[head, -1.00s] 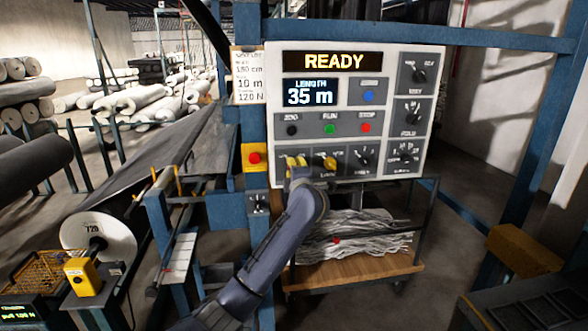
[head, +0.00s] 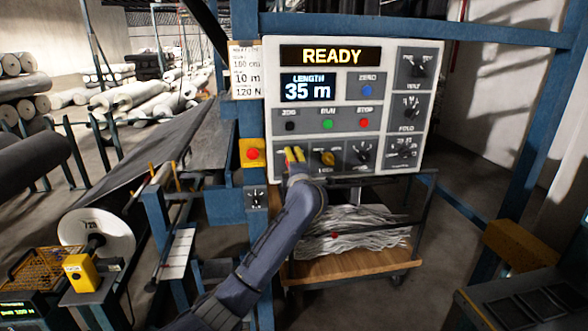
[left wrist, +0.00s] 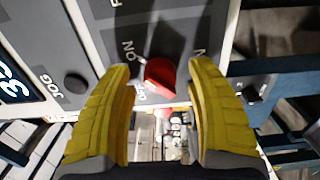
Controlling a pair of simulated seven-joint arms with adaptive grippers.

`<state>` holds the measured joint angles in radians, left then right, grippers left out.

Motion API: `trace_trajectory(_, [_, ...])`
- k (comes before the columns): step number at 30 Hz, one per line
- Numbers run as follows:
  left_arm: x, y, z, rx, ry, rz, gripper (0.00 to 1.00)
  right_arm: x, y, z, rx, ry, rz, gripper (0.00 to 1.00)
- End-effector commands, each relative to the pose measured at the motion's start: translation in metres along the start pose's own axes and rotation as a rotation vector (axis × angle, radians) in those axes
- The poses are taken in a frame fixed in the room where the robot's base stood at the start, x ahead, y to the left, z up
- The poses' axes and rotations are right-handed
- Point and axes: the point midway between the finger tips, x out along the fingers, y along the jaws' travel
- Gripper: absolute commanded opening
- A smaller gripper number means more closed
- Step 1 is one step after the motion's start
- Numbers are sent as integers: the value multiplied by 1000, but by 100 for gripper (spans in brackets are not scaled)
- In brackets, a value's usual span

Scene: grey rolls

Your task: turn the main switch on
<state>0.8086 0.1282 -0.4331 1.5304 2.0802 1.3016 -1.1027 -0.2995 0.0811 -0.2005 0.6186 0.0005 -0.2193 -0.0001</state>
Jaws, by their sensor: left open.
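The main switch is a red knob (left wrist: 160,77) in the left wrist view, with ON and partly hidden OFF lettering beside it. My left gripper (left wrist: 162,70) is open, its two yellow fingers on either side of the knob with a visible gap at each side. In the head view, my left gripper (head: 294,155) is at the lower left corner of the control panel (head: 440,60) and hides the switch. I cannot tell exactly where the knob points. The right gripper is not in view.
A red button on a yellow box (head: 252,153) and a small knob box (head: 256,198) are left. A cart (head: 350,265) stands below.

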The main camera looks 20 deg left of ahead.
Motion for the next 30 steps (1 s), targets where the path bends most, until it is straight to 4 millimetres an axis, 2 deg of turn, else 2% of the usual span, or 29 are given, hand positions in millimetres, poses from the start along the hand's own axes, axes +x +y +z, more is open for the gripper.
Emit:
trace_trajectory(5, [-20,-1,1,-2,-3,-1,56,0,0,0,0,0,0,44])
trace_trajectory(18, [-93,-1,1,-3,-2,-1,56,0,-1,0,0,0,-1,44])
trace_trajectory(24, [-111,0,0,-1,-1,0,56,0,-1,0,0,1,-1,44])
trace_trajectory(30, [-117,0,0,0,-1,0,56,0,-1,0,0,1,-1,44])
